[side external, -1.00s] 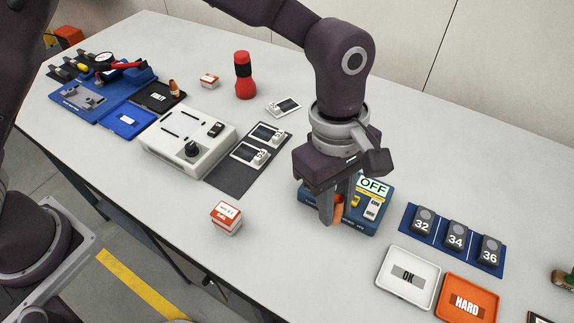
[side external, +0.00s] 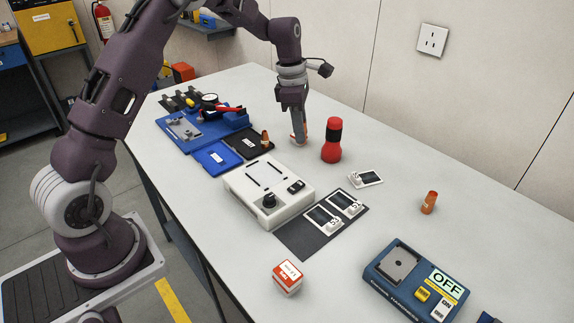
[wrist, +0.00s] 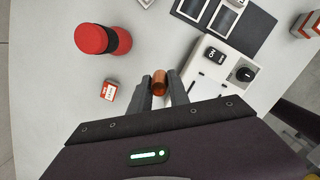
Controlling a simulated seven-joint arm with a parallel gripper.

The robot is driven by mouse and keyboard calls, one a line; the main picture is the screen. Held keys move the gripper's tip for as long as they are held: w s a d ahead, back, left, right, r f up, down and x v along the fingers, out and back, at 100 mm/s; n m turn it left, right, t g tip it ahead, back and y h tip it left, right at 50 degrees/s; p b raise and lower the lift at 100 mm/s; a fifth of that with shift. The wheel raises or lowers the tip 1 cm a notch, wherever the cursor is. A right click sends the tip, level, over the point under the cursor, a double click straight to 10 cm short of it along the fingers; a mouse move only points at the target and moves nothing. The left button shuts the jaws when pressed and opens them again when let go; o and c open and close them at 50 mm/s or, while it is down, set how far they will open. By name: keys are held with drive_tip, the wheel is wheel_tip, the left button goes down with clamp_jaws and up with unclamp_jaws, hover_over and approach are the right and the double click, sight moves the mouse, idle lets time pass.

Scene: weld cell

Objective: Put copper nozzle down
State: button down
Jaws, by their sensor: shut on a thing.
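My gripper (wrist: 160,90) is shut on a copper nozzle (wrist: 159,82), which sits between the fingertips in the wrist view. In the side view my gripper (side external: 299,139) points down over the far part of the table, left of the red-and-black cylinder (side external: 331,142). The held nozzle is mostly hidden there, and I cannot tell whether it touches the table. A second copper-coloured nozzle (side external: 265,138) stands at the black labelled mat (side external: 248,144).
A small red-and-white box (wrist: 109,90) lies close left of the fingers. The white control box (side external: 268,191) stands nearer the front, beside a dark mat with cards (side external: 297,240). A blue controller reading OFF (side external: 412,285) is at front right. Bare table lies around the right-hand piece.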

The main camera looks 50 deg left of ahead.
drive_tip(key=a+n, duration=0.1)
drive_tip(key=a, duration=0.4)
drive_tip(key=f, duration=1)
drive_tip(key=shift+s+d, duration=0.1)
drive_tip(key=shift+s, duration=0.25)
drive_tip(key=c, duration=1.2)
unclamp_jaws()
drive_tip(key=shift+f, duration=0.1)
drive_tip(key=shift+c, duration=0.2)
